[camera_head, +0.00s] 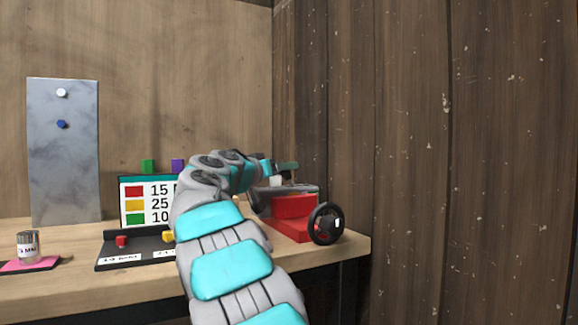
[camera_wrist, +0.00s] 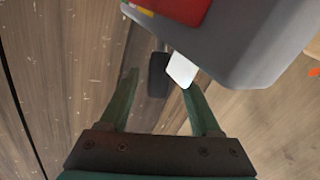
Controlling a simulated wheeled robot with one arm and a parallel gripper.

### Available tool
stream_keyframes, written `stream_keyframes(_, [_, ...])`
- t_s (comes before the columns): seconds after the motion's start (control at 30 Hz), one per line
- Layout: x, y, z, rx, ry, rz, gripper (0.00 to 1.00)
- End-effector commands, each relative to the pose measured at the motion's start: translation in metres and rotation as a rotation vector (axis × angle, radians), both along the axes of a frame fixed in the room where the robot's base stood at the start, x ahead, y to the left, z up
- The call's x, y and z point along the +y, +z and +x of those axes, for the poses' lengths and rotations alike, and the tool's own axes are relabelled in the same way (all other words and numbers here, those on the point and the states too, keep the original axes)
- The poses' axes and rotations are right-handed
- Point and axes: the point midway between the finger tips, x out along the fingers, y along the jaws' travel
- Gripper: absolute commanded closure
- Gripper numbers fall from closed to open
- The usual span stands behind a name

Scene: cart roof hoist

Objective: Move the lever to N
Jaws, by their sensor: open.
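The lever appears as a dark block-like handle (camera_wrist: 158,76) in the wrist view, beside a white tab (camera_wrist: 181,70) on a grey housing (camera_wrist: 245,45) with a red face. My gripper (camera_wrist: 161,80) is open, with its green fingers on either side of the dark handle in the picture. I cannot tell whether they touch it. In the head view, my gripper (camera_head: 288,167) is just above the red and grey machine (camera_head: 294,207), at the right end of the table. No N mark can be read, and my arm hides part of the machine.
The machine has a black handwheel (camera_head: 326,223) at its front right. A price-like sign (camera_head: 148,203), a dark tray (camera_head: 135,252) with coloured blocks, a jar (camera_head: 28,246) and a grey panel (camera_head: 63,165) stand to the left. A wooden wall (camera_head: 440,150) closes the right side.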

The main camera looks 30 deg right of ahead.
Motion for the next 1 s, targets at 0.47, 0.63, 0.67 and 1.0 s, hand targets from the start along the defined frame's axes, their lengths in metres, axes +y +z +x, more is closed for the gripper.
stream_keyframes(0.47, [-0.033,0.001,0.020,-0.001,-0.002,0.000,0.36])
stream_keyframes(0.63, [-0.033,0.001,0.020,-0.001,-0.002,0.000,0.36])
stream_keyframes(0.67, [-0.033,0.001,0.020,-0.002,-0.002,-0.001,0.38])
stream_keyframes(1.0, [-0.032,0.001,0.020,-0.002,-0.002,-0.001,0.76])
